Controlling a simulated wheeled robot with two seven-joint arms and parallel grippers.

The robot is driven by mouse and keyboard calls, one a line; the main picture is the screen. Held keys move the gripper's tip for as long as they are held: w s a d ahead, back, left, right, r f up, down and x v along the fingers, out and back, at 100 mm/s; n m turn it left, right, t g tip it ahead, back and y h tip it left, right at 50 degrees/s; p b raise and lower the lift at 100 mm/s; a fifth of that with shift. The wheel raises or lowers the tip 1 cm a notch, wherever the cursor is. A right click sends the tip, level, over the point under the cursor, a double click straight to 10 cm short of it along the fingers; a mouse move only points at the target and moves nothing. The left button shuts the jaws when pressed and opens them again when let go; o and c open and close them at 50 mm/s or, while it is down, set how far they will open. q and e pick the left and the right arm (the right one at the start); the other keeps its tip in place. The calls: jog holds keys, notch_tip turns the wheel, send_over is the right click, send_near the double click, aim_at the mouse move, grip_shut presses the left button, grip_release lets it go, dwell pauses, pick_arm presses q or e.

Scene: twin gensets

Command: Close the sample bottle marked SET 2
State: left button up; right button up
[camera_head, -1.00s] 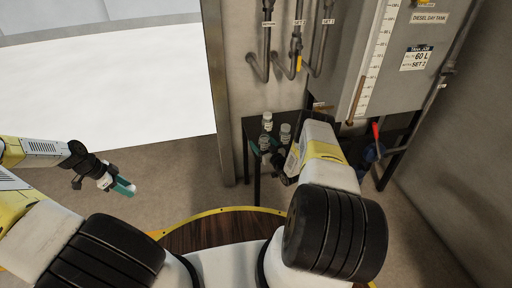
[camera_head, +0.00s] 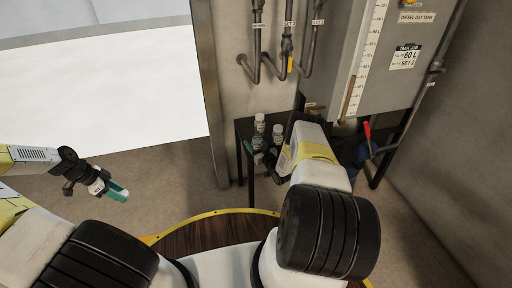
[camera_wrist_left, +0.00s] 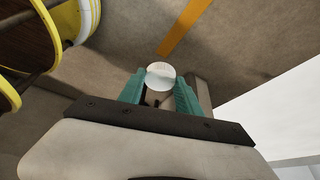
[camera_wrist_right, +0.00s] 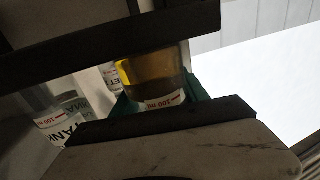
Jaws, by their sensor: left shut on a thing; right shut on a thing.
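My left gripper (camera_head: 115,193) is at the left in the head view, out over the floor and away from the bottles. In the left wrist view its teal fingers are shut on a round white cap (camera_wrist_left: 160,75). My right gripper (camera_head: 264,158) is low among the bottles at the small dark table. In the right wrist view it is shut on a clear bottle (camera_wrist_right: 150,70) with amber liquid and a red 100 ml mark. The bottle's top is hidden behind a dark gripper bar, and I cannot read a SET mark on it.
Other sample bottles stand beside it, such as one at the back (camera_head: 260,122) and one at the right (camera_head: 278,133). Labelled pipes (camera_head: 287,45) run down the wall above. The grey diesel day tank (camera_head: 390,70) overhangs at the right. Floor between the grippers is clear.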

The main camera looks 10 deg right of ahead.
aim_at(254, 137)
jog(key=shift+r, duration=0.2)
jog(key=shift+r, duration=1.4)
jog(key=shift+s+d+r, duration=0.15)
jog(key=shift+s, duration=0.1)
jog(key=d+r+v, duration=0.1)
jog(key=d+v, duration=0.1)
jog(key=v, duration=1.3)
jog(key=shift+w+r, duration=0.25)
jog(key=shift+s, duration=0.1)
jog(key=o, duration=0.8)
grip_shut()
